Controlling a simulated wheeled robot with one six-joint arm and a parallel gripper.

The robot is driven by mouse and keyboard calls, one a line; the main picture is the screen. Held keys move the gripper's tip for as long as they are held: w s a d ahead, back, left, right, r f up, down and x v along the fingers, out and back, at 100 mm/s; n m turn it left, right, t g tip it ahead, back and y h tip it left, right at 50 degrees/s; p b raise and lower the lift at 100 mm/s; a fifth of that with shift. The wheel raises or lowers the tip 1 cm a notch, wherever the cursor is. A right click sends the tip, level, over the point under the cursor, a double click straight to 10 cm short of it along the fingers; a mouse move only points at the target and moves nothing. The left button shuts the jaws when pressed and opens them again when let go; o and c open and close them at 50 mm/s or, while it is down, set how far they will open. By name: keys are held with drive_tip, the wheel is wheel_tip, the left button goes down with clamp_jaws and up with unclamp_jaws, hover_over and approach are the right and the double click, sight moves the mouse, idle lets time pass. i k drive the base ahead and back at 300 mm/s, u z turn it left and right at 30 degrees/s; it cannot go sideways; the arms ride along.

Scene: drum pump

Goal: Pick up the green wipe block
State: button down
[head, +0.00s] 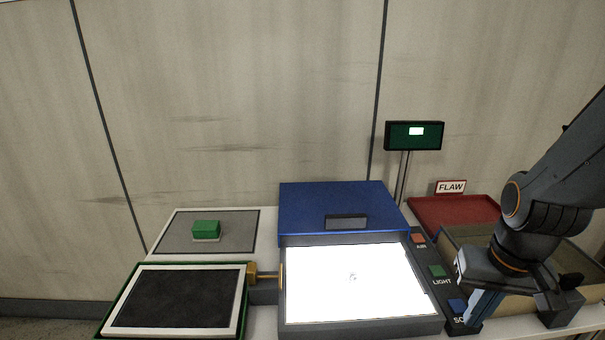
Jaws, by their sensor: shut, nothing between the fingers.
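The green wipe block (206,229) sits on a grey mat (240,221) at the back left of the bench. It has a thin pale layer along its underside. My gripper (472,321) is at the far right, pointing down beside the button strip, well apart from the block. It is shut and holds nothing. My wrist hides part of the bin behind it.
A dark pad in a white frame (239,318) lies in front of the mat. A lit white panel with a blue lid (300,207) fills the middle. A button strip (429,255), a red FLAW tray (430,210) and a small display (397,140) stand to the right.

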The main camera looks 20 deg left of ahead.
sight(203, 231)
drive_tip(key=u, duration=1.65)
